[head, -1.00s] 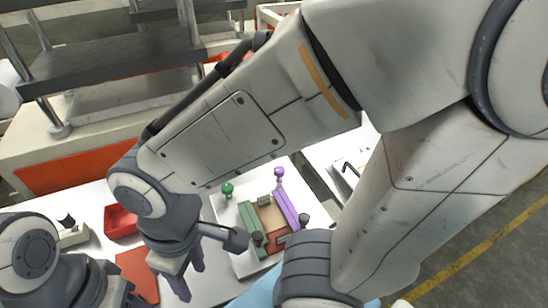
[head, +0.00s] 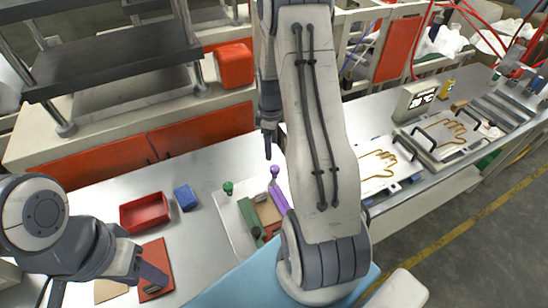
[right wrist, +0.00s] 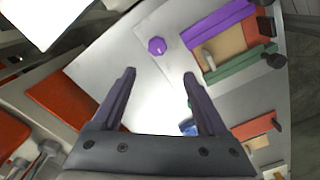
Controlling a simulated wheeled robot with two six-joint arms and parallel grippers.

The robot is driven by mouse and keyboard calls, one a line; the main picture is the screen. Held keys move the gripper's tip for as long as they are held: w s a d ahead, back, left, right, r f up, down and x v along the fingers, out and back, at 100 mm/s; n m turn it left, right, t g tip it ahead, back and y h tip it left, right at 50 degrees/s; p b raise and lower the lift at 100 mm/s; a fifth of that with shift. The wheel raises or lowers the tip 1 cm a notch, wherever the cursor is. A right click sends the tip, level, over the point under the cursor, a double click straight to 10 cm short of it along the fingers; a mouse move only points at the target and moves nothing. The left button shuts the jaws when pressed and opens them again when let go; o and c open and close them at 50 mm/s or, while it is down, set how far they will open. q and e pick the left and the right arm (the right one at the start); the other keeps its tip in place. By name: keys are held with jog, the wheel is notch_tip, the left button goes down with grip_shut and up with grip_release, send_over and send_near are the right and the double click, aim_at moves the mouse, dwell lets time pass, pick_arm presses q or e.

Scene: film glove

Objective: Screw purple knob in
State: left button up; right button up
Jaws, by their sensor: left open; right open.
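The purple knob (head: 274,170) stands at the back edge of the white fixture plate (head: 232,222), near the far end of the purple bar (head: 279,203). It also shows in the right wrist view (right wrist: 157,46), ahead of and between my fingertips, apart from them. My right gripper (head: 268,152) is open and empty, just behind and above the knob; its spread fingers show in the right wrist view (right wrist: 160,74). My left gripper (head: 152,276) is open at the lower left, over a red-orange pad. My right arm hides part of the fixture's right side.
A green knob (head: 228,187) stands at the plate's left, near a green bar (head: 247,213). A red tray (head: 145,212) and a blue block (head: 186,197) lie left on the table. A shelf unit and an orange box (head: 235,66) stand behind. The table behind the plate is mostly clear.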

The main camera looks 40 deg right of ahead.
aim_at(275, 168)
jog(key=f+p, duration=0.1)
jog(key=f, duration=0.2)
jog(key=f+p, duration=0.1)
jog(key=f, duration=0.3)
jog(key=d+f+p, duration=0.1)
jog(key=f, duration=0.3)
jog(key=shift+s, duration=0.15)
grip_shut()
